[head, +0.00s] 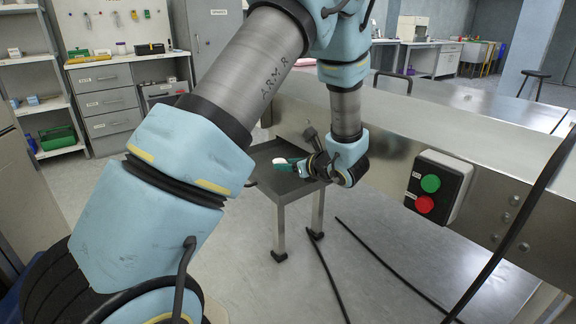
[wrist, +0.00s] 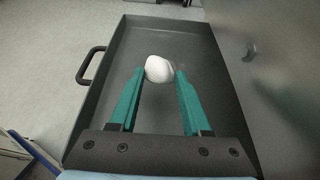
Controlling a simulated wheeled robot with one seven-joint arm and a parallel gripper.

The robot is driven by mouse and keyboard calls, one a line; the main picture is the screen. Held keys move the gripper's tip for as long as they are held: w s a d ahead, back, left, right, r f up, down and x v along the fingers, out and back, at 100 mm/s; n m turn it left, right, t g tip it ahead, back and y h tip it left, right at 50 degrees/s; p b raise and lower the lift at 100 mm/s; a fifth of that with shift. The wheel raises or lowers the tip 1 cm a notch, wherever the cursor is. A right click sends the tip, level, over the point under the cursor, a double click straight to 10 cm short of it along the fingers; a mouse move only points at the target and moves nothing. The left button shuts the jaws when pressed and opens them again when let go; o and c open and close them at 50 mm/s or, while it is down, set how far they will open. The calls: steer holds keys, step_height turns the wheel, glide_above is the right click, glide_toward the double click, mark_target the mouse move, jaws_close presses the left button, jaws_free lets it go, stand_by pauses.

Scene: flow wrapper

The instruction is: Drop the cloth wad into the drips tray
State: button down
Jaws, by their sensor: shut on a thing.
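The white cloth wad (wrist: 159,69) is between the green fingertips of my gripper (wrist: 158,76) in the wrist view. My gripper is shut on it. Below it in that view is the dark grey drips tray (wrist: 120,48), with raised walls and a handle on its left side. The wad appears over the tray's inside; its height above the floor of the tray is hard to tell. In the head view, the tray (head: 262,152) stands on metal legs, and my gripper (head: 280,162) is over it.
A steel machine (head: 450,140) runs along the right, with a control box bearing a green button (head: 430,183) and a red button (head: 424,204). Black cables (head: 385,262) lie on the floor. Drawers and shelves stand at the back left.

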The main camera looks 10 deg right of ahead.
steer(key=shift+f+b, duration=0.5)
steer(key=shift+f, duration=0.05)
steer(key=shift+f, duration=0.1)
steer(key=shift+c, duration=1.8)
jaws_free()
